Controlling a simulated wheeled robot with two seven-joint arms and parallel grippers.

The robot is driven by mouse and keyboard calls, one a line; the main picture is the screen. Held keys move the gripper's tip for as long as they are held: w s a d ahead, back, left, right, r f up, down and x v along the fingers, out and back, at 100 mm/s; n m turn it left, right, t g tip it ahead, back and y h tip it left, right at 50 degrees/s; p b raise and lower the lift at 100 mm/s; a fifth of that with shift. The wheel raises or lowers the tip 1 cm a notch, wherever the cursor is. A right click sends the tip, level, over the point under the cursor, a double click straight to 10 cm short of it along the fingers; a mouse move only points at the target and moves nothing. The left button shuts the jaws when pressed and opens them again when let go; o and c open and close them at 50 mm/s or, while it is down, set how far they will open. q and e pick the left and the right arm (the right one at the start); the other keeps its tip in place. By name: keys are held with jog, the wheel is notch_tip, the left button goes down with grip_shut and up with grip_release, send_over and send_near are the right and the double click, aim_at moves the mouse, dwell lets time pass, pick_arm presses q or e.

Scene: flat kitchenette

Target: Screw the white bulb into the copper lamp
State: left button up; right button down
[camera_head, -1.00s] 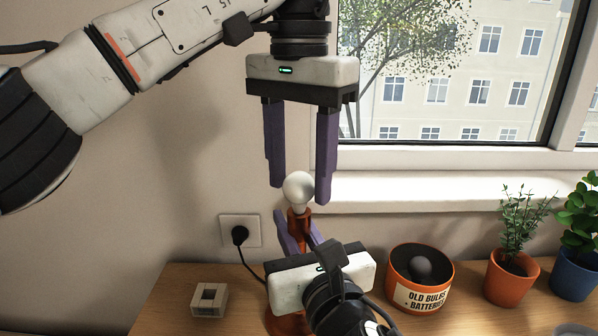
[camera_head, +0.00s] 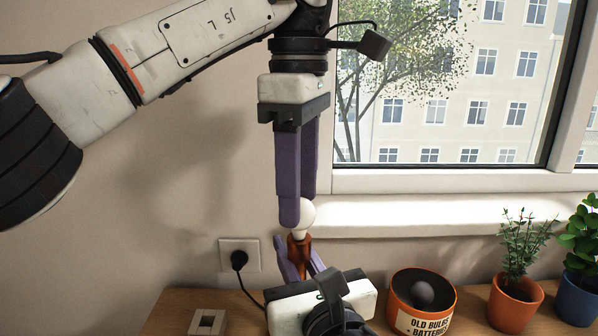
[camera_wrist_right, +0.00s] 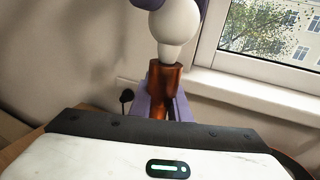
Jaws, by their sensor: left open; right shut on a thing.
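The white bulb (camera_head: 307,214) stands upright in the top of the copper lamp (camera_head: 299,258). In the right wrist view the bulb (camera_wrist_right: 175,32) sits with its neck at the mouth of the lamp's copper socket (camera_wrist_right: 163,84). How deep it is seated cannot be told. My left gripper (camera_head: 297,212) points straight down over the bulb, its purple fingers open, one in front of the bulb and hiding part of it. My right gripper (camera_head: 297,260) is shut on the copper lamp below the socket. The lamp's lower part is hidden behind my right gripper.
An orange tub (camera_head: 447,307) marked for old bulbs and batteries holds a dark round thing, right of the lamp. Two potted plants (camera_head: 514,292) stand farther right. A small pale square block (camera_head: 207,322) lies left. A plug sits in the wall socket (camera_head: 252,254).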

aim_at(299, 229)
pick_arm(q)
jog(key=n, duration=0.4)
jog(key=shift+r+n, duration=0.15)
jog(key=shift+n, duration=0.15)
jog(key=n, duration=0.4)
jog(key=shift+r, duration=0.15)
jog(key=n, duration=0.6)
jog(key=shift+r+n, duration=0.25)
jog(key=shift+n, duration=0.15)
jog(key=n, duration=0.4)
jog(key=shift+r, duration=0.15)
jog(key=n, duration=0.4)
jog(key=shift+r, duration=0.15)
jog(key=n, duration=0.7)
jog(key=shift+r, duration=0.25)
jog(key=shift+f, duration=4.05)
